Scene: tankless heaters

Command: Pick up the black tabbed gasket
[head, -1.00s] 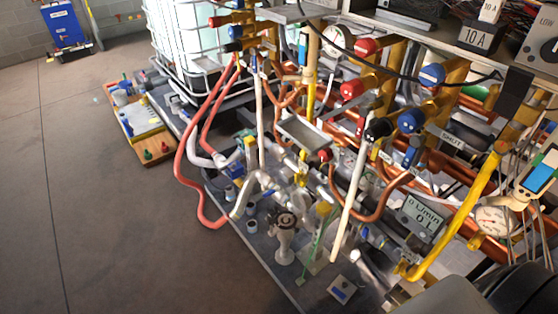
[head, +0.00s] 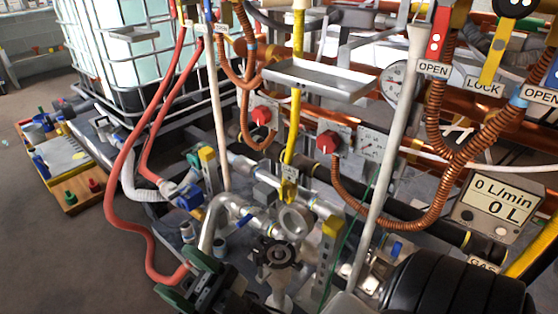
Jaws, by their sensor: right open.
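A dark ring with tabs, which looks like the black tabbed gasket (head: 278,253), lies flat on top of a pale stand in the lower middle of the head view. My right gripper (head: 189,277) is at the lower edge, left of the ring and apart from it in the picture. Its dark green fingers are spread, with nothing seen held between them. The depth between the gripper and the ring is hard to judge. My left gripper is not in view.
Clear and grey pipe fittings (head: 240,208) and a yellow-topped post (head: 332,228) stand close around the ring. A red hose (head: 122,185) loops down beside my right gripper. A white pole (head: 390,150) rises at the right. A flow display (head: 497,198) stands beyond it.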

